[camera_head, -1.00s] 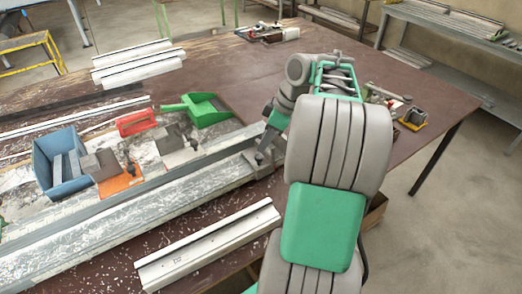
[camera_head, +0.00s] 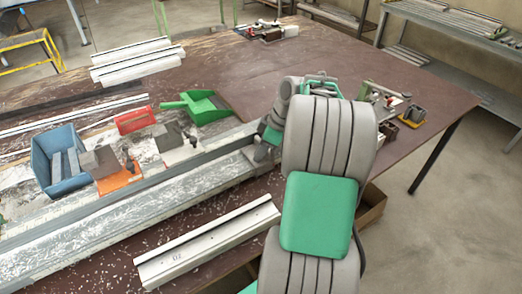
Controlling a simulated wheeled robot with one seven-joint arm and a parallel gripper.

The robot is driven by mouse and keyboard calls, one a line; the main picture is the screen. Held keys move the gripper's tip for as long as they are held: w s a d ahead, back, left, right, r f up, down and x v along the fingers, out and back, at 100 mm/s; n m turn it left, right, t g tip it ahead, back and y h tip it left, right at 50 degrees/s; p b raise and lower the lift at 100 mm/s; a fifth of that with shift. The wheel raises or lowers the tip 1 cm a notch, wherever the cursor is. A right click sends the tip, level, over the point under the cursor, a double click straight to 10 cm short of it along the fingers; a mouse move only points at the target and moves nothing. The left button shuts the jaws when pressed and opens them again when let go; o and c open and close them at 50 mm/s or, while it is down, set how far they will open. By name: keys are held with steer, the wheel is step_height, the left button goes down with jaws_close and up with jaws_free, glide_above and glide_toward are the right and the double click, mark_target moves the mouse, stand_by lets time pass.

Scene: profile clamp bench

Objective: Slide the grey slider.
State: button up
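Two grey blocks sit along the far side of the long metal rail. One grey block (camera_head: 172,136) is on a pale plate with a dark knob. The other grey block (camera_head: 103,160) is beside an orange plate (camera_head: 119,179) with a dark knob. I cannot tell for sure which is the grey slider. My gripper (camera_head: 262,150) is at the right end of the rail (camera_head: 165,187), to the right of both blocks and apart from them. My arm hides most of it, so its fingers and anything between them do not show clearly.
A blue bin (camera_head: 60,160), a red part (camera_head: 135,120) and a green dustpan (camera_head: 206,107) lie behind the rail. A white profile (camera_head: 210,243) lies in front. Tools (camera_head: 395,105) are at the table's right. The table's far middle is clear.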

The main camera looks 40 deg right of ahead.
jaws_close()
stand_by(1.1)
